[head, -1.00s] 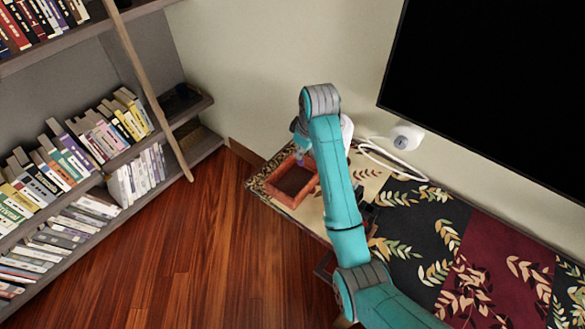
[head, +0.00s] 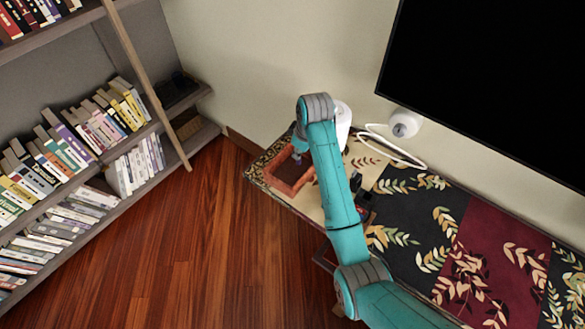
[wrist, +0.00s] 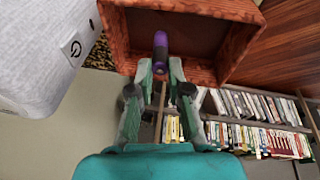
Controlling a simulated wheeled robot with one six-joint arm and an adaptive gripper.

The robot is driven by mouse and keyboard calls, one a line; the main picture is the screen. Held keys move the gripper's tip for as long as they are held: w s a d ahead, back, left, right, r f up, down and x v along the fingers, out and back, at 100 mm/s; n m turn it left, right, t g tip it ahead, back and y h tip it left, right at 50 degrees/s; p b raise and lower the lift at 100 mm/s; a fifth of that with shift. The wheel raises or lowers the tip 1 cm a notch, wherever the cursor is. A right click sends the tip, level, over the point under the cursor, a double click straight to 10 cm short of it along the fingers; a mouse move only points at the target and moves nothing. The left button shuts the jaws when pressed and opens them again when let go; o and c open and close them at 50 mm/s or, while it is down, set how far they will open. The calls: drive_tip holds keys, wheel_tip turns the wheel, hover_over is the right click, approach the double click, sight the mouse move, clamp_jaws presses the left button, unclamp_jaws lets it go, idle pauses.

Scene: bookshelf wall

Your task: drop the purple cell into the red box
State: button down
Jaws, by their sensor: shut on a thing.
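The purple cell (wrist: 160,44) is a small purple cylinder with a dark middle. My gripper (wrist: 160,70) is shut on its lower end in the wrist view. The red box (wrist: 117,38) is an open-topped, reddish-brown tray with a dark inside. In the wrist view the cell overlaps the box's opening and near wall. My arm hides the box's right side and part of my gripper.
A white rounded device (head: 343,122) stands close to the right of the box, by the wall. A white device with a cable (head: 404,124) lies farther right. A dark screen (head: 490,80) hangs above. A bookshelf (head: 100,170) with a leaning pole is left, beyond clear wooden floor.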

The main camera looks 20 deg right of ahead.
drive_tip(key=c, duration=1)
unclamp_jaws()
drive_tip(key=shift+c, duration=0.2)
drive_tip(key=shift+r, duration=0.15)
drive_tip(key=v, duration=0.7)
drive_tip(key=shift+s+r, duration=0.1)
drive_tip(key=shift+s, duration=0.05)
